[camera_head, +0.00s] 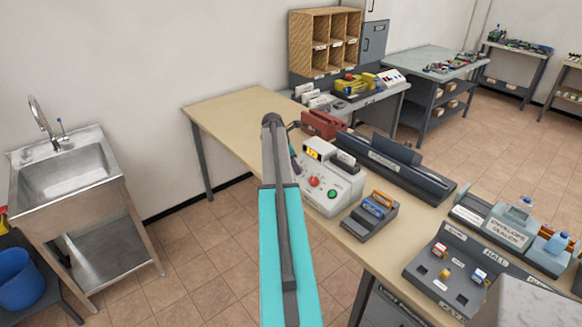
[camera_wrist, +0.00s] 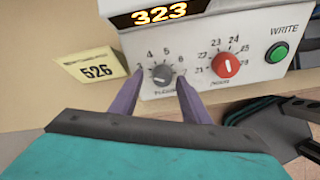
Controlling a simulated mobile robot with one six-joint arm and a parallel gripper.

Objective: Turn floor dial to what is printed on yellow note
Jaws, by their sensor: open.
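A white-grey machine (camera_wrist: 215,25) on the table has a display (camera_wrist: 160,14) reading 323. Below it is a grey dial (camera_wrist: 162,76) with numbers around it; its label is partly legible, seemingly "FLOOR". To its right is a red dial (camera_wrist: 226,66) with numbers in the twenties. A yellow note (camera_wrist: 97,69) left of the machine reads 526; its smaller upper line is unclear. My gripper (camera_wrist: 160,82) has its two purple fingers apart, on either side of the grey dial. Contact with it cannot be told. The machine also shows in the head view (camera_head: 333,190), where my arm partly hides the fingers.
A green WRITE button (camera_wrist: 277,52) is right of the red dial. A small grey device (camera_head: 370,215) stands right of the machine, and a long dark tray (camera_head: 400,172) lies behind. The beige table (camera_head: 225,115) is clear at its far left. A sink (camera_head: 65,170) stands further left.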

